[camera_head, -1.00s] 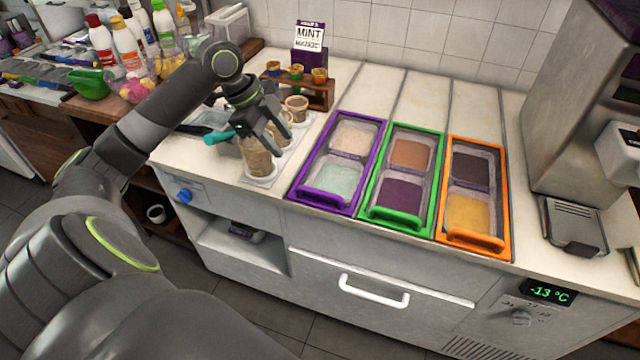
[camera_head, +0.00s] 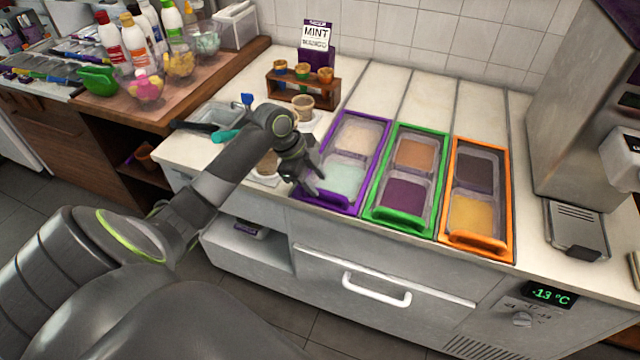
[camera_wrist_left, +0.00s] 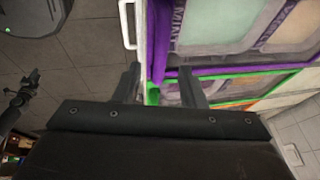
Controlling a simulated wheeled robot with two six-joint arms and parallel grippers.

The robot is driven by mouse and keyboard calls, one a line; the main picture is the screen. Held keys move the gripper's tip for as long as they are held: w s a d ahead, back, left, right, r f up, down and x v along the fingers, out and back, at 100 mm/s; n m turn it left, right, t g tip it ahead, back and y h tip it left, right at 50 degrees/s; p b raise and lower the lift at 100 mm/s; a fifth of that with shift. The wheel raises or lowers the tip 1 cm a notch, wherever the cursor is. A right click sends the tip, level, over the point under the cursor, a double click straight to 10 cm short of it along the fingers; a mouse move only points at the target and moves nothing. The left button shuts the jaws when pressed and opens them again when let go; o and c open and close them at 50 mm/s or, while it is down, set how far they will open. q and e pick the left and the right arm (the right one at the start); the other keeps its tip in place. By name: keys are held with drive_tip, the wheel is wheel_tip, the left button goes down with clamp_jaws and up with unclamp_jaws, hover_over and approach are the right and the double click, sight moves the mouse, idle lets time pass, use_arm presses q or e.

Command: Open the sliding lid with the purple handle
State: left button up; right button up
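The purple sliding lid (camera_head: 377,165) is a clear panel in a purple frame, closed over a beige and a pale mint topping. Its purple handle (camera_head: 330,203) is at the front edge, partly hidden by my gripper. In the left wrist view the purple handle (camera_wrist_left: 160,45) lies just beyond the fingertips. My left gripper (camera_head: 313,182) is over the front left corner of the purple lid. It also shows in the left wrist view (camera_wrist_left: 160,82), where its fingers are apart with nothing held. I cannot tell whether it touches the handle. My right gripper is out of view.
A green-framed lid (camera_head: 400,219) and an orange-framed lid (camera_head: 478,244) stand to the right. Cups (camera_head: 303,103) are left of the purple lid, close to my arm. A wooden rack (camera_head: 303,92) stands behind. A white drawer handle (camera_head: 376,291) is below the counter.

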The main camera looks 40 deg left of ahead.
use_arm(q)
drive_tip(key=shift+x, duration=1.5)
clamp_jaws()
